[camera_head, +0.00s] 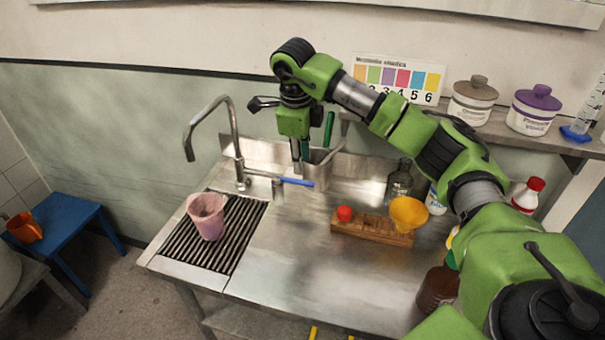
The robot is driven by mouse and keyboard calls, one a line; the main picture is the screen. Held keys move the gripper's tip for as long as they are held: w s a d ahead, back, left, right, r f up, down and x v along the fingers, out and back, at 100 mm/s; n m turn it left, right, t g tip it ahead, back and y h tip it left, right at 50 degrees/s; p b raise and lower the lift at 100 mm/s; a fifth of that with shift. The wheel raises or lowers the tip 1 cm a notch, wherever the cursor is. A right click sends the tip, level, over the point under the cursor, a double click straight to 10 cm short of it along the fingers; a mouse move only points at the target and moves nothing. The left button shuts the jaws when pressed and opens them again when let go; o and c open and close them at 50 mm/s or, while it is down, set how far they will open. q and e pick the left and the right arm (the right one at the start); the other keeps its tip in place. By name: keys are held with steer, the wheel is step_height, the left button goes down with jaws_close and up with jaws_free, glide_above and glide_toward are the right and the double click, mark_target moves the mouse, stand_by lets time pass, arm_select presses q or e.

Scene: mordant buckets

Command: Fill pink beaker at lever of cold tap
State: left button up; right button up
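The pink beaker (207,217) stands upright on the dark ribbed drain grate at the left of the steel sink unit. The tap (236,140) arches to the left, and its spout end hangs above the beaker in the picture. No water stream shows; the beaker's contents are unclear. A blue lever (296,182) sticks out to the right from the tap's base. My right gripper (299,168) points down just above the lever, its tips close to it; contact and finger spacing are unclear. My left gripper is out of view.
A wooden rack (372,232) with a red cap and a yellow funnel (408,213) stands right of centre. Bottles stand by my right arm, including a dark one (399,180). A steel holder with brushes is behind my gripper. The front middle worktop is clear.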

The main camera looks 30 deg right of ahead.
mark_target(303, 181)
steer(key=f, duration=0.2)
steer(key=f+p, duration=0.1)
steer(key=f, duration=0.2)
steer(key=w+d+f, duration=0.1)
steer(key=f, duration=0.1)
steer(key=shift+f, duration=0.15)
steer(key=shift+w, duration=0.1)
jaws_close()
